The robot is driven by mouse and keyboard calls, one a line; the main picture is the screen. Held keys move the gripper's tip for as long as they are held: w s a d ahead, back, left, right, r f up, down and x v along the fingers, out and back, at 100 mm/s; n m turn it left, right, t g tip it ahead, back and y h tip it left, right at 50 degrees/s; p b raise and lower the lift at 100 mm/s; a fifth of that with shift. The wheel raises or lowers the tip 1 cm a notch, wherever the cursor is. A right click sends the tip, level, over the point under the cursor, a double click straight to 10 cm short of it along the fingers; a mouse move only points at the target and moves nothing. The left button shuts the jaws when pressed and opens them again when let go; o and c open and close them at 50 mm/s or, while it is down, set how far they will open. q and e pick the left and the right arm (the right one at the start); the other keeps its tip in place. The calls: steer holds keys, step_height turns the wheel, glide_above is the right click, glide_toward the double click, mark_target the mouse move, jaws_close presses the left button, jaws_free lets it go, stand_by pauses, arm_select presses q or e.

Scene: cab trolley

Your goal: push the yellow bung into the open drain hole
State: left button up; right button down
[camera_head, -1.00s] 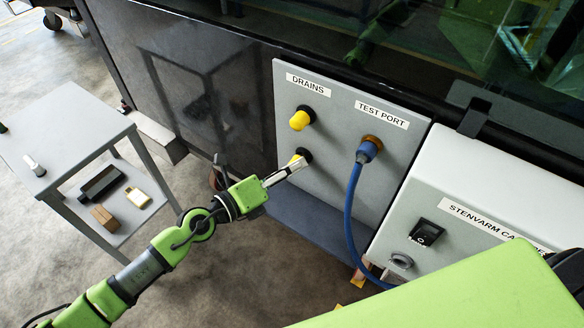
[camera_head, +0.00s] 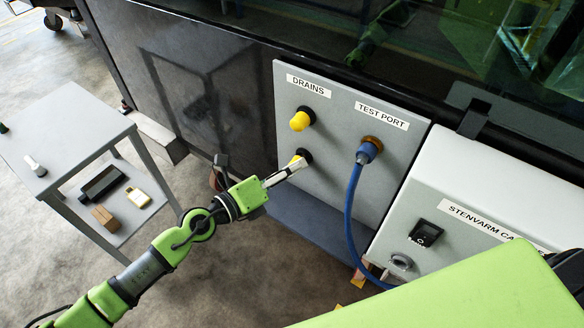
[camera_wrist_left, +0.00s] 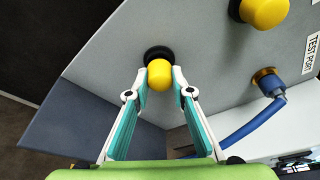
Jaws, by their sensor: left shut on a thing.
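My left gripper (camera_head: 298,163) is at the lower drain hole of the grey panel (camera_head: 340,120). In the left wrist view its fingers (camera_wrist_left: 160,82) are shut on a yellow bung (camera_wrist_left: 159,75). That bung is in front of the black ring of the lower drain hole (camera_wrist_left: 158,53), and its far end is hidden, so I cannot tell how deep it sits. In the head view the bung (camera_head: 296,158) is mostly covered by the fingers. A second yellow bung (camera_head: 300,120) sits in the upper hole under the DRAINS label. My right gripper is not in view.
A blue hose (camera_head: 353,195) hangs from the test port right of the drains. A white box with a switch (camera_head: 426,232) stands further right. A grey trolley (camera_head: 65,130) with small items is at the left. The floor between trolley and panel is clear.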

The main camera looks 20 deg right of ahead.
arm_select(q)
steer(key=shift+w+d, duration=0.25)
steer(key=shift+d, duration=0.05)
stand_by(0.7)
steer(key=o, duration=1)
steer(key=shift+a, duration=0.1)
steer(key=v, duration=1.1)
steer(key=shift+s+a, duration=0.25)
steer(key=shift+a, duration=0.1)
steer(key=o, duration=1.2)
